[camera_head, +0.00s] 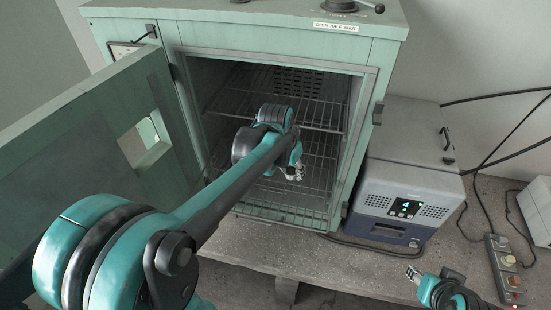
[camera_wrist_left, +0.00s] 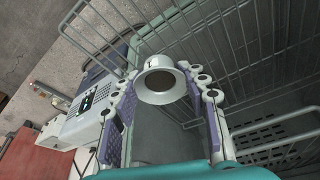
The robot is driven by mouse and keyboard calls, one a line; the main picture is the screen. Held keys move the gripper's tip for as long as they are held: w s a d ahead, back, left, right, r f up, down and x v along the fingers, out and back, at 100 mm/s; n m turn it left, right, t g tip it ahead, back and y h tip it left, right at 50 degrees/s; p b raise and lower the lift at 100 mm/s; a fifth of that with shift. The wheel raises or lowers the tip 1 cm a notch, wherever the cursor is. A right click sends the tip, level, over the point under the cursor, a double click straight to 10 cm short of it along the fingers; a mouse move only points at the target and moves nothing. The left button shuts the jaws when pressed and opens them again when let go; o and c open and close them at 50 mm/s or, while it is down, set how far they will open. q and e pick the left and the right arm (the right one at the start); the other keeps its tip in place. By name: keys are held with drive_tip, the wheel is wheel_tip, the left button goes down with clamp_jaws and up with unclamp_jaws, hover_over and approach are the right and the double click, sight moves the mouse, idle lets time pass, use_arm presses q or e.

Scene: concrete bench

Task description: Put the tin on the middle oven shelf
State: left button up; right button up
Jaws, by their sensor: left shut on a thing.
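The green oven (camera_head: 191,130) stands open on the bench, with wire shelves inside. One shelf (camera_head: 318,113) runs across the upper part of the cavity, and more wire racks (camera_head: 310,199) show lower down. My left gripper (camera_head: 293,173) is inside the oven mouth, below that upper shelf. In the head view the tin is mostly hidden by the gripper and arm. My right gripper (camera_head: 414,274) is low at the right, outside the oven.
The oven door (camera_head: 85,150) is swung open to the left, beside my left arm. A grey-blue device (camera_head: 400,190) with a lit display stands right of the oven. A power strip (camera_head: 505,265) and cables lie farther right. Wire racks (camera_wrist_left: 235,45) surround the gripper in the wrist view.

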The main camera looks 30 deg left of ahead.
use_arm(q)
drive_tip(key=w+a+f, duration=0.1)
drive_tip(key=a+f, duration=0.2)
drive_tip(key=a, duration=0.3)
hover_over(268, 177)
drive_tip(key=f, duration=0.3)
drive_tip(key=shift+s+a+f, duration=0.1)
drive_tip(key=shift+s+f, duration=0.1)
drive_tip(key=shift+s, duration=0.1)
drive_tip(key=shift+s+f, duration=0.1)
drive_tip(key=shift+f, duration=0.15)
wheel_tip(268, 177, down, 3)
drive_tip(key=shift+f, duration=0.25)
use_arm(e)
drive_tip(key=shift+s, duration=0.3)
use_arm(q)
drive_tip(key=shift+s, duration=0.1)
use_arm(e)
drive_tip(key=shift+s+f, duration=0.1)
use_arm(q)
drive_tip(key=shift+f+b, duration=0.2)
drive_tip(key=shift+b, duration=0.1)
drive_tip(key=o, duration=1.2)
drive_tip(key=shift+c, duration=0.2)
use_arm(e)
drive_tip(key=shift+f, duration=0.1)
